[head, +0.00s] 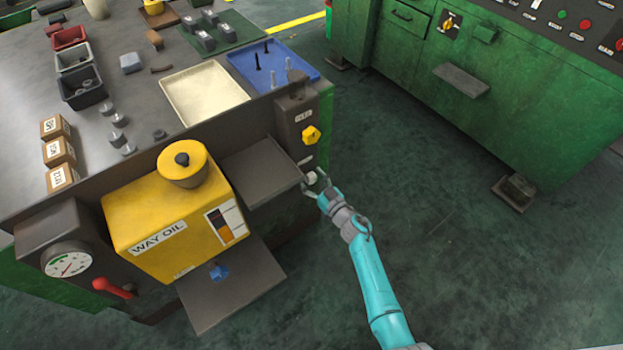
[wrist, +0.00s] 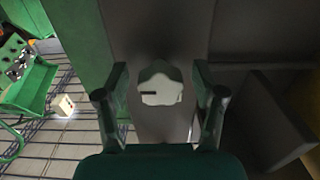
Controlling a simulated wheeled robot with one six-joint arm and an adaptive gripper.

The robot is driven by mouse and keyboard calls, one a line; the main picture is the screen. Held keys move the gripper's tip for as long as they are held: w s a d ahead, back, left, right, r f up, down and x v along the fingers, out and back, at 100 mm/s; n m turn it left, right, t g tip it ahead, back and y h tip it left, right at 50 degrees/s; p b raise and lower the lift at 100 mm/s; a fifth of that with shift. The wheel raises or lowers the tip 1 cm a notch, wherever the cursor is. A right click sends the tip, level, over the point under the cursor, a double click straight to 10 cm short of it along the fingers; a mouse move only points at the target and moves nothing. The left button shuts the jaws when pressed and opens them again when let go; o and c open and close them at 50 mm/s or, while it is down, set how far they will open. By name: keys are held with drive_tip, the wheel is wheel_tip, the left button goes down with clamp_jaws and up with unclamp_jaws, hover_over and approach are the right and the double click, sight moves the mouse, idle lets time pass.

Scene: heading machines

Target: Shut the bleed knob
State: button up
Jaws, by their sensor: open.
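A pale lobed knob (wrist: 161,84) with a short dark mark on its left side sits on a dark panel, centred in the wrist view. It also shows small in the head view (head: 311,177), low on the narrow panel (head: 295,140) at the cabinet's corner. A yellow lobed knob (head: 311,134) is above it. Labels on this panel are too small to read surely, so I cannot tell by name which is the bleed knob. My gripper (head: 317,189) is open at the pale knob; its two fingers (wrist: 161,108) stand either side with gaps. Contact is not visible.
A yellow way oil tank (head: 165,235) and dark shelves (head: 262,172) stand left of the panel. A blue tray (head: 300,68) and cream tray (head: 190,105) lie on the bench above. A green machine (head: 480,90) stands right, with open floor between.

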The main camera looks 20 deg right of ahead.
drive_tip(key=c, duration=1.2)
drive_tip(key=shift+o, duration=0.2)
drive_tip(key=shift+w+n, duration=0.1)
drive_tip(key=shift+n, duration=0.2)
drive_tip(key=n, duration=0.3)
drive_tip(key=shift+n, duration=0.4)
drive_tip(key=n, duration=0.4)
drive_tip(key=shift+d+r+n, duration=0.1)
drive_tip(key=shift+n, duration=0.2)
drive_tip(key=n, duration=0.4)
drive_tip(key=shift+r+n, duration=0.1)
drive_tip(key=shift+n, duration=2.4)
